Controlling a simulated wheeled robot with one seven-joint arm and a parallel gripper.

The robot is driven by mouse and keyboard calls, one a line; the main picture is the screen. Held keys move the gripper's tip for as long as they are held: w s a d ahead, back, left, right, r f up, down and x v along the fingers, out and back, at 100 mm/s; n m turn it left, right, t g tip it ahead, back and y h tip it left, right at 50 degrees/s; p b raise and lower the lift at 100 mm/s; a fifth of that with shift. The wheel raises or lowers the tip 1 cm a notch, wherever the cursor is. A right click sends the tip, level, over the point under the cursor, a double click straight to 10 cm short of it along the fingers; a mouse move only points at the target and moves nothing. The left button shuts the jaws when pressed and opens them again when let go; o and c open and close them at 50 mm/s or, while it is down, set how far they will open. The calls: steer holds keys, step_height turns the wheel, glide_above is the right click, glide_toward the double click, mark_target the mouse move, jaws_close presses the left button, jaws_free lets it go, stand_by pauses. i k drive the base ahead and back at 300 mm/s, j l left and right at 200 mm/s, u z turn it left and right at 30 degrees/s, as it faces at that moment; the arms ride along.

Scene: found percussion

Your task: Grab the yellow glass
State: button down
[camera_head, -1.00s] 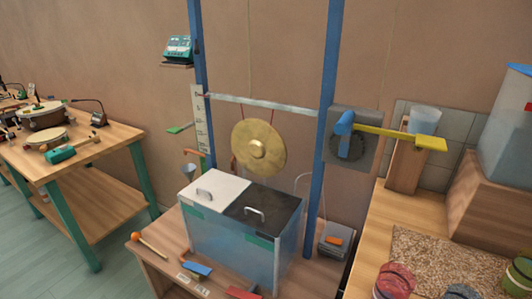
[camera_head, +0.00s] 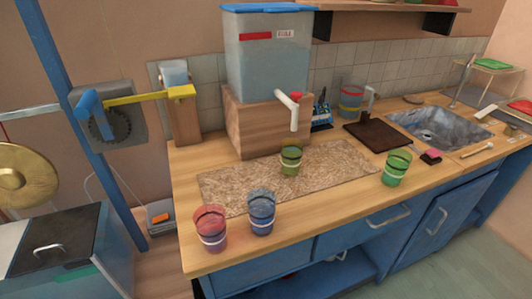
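The glass that looks most yellow is an olive-yellow glass (camera_head: 290,161) with a pale band. It stands upright on the speckled mat (camera_head: 340,160), in front of the wooden block and just below the white spout (camera_head: 293,110). A red glass (camera_head: 211,230) and a blue glass (camera_head: 261,213) stand near the counter's front left edge. A green glass (camera_head: 396,168) stands farther right, near the front edge. My gripper and arm are not in view.
A large clear tank (camera_head: 265,60) sits on a wooden block (camera_head: 253,128) behind the mat. A dark board (camera_head: 378,136) and a sink (camera_head: 437,129) are to the right. Blue cupboards (camera_head: 375,222) front the counter.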

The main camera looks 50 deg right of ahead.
mark_target(291, 149)
steer(key=k+l+z, duration=0.15)
steer(key=l+z, duration=0.15)
steer(key=k+l+z, duration=0.1)
steer(key=l+z, duration=0.55)
steer(key=k+j, duration=0.05)
